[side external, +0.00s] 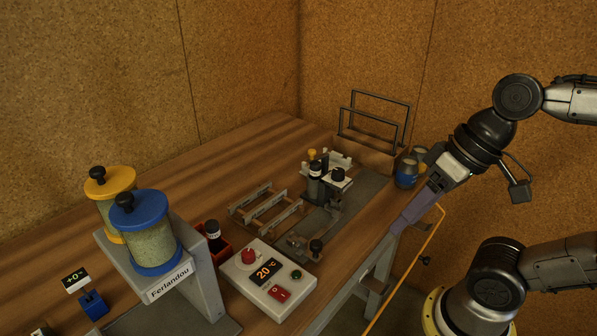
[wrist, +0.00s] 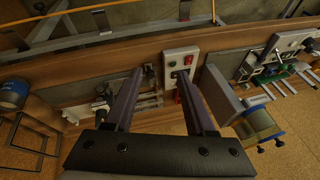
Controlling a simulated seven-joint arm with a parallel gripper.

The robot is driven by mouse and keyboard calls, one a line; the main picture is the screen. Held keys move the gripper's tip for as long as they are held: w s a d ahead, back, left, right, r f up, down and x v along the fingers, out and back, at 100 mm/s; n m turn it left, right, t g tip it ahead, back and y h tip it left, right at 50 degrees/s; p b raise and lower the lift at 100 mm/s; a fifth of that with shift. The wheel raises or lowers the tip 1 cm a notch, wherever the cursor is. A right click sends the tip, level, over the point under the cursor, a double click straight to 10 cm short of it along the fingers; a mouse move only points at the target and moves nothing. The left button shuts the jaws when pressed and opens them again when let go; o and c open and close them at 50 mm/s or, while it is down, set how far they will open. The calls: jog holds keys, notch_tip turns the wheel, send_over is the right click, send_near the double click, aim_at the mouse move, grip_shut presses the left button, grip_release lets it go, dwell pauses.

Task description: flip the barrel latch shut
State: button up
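I cannot make out the barrel latch for certain. A metal fixture (side external: 333,207) with dark upright cylinders and a black-knobbed arm (side external: 316,246) stands on a grey mat in the middle of the bench in the side view. In the wrist view, part of this fixture (wrist: 140,104) shows between and left of my fingers, partly hidden by the left finger. My gripper (side external: 398,229) hangs near the bench's right edge in the side view, right of the fixture and apart from it. In the wrist view, my gripper (wrist: 159,74) has its fingers spread with nothing held between them.
A control box (side external: 268,277) with a display stands in front of the fixture. A rack (side external: 265,204) is left of it. A stand (side external: 201,275) bears yellow-capped and blue-capped jars. An orange cable (side external: 408,258) hangs beside the bench.

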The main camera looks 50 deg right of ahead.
jog(key=w+a+m+g+y, duration=0.2)
jog(key=a+m+y, duration=0.2)
jog(key=a, duration=0.1)
jog(key=w+d+r+m+t+y, duration=0.1)
jog(key=w+r+m+y, duration=0.1)
jog(key=w+m+y, duration=0.45)
jog(key=w+d+r+m+t+y, duration=0.1)
jog(key=w+d+m+t, duration=0.15)
jog(key=w, duration=0.65)
jog(key=w+d+f+m+t+h, duration=0.1)
jog(key=w+d+f+m+t, duration=0.15)
jog(key=w+d+m, duration=0.35)
jog(key=w+d+f+m+t, duration=0.15)
jog(key=d+m+t, duration=0.25)
jog(key=d, duration=0.4)
jog(key=s+d+f+m+t+h, duration=0.25)
jog(key=d+f+m+h, duration=0.2)
jog(key=d+f, duration=0.4)
jog(key=r+x, duration=0.1)
jog(key=x, duration=1.2)
jog(key=shift+w+d+r+t+y, duration=0.15)
jog(key=shift+w+r+t+y, duration=0.15)
jog(key=shift+w+r+t, duration=0.3)
jog(key=shift+f+m, duration=0.1)
jog(key=shift+m, duration=0.15)
jog(key=shift+c, duration=0.4)
grip_shut()
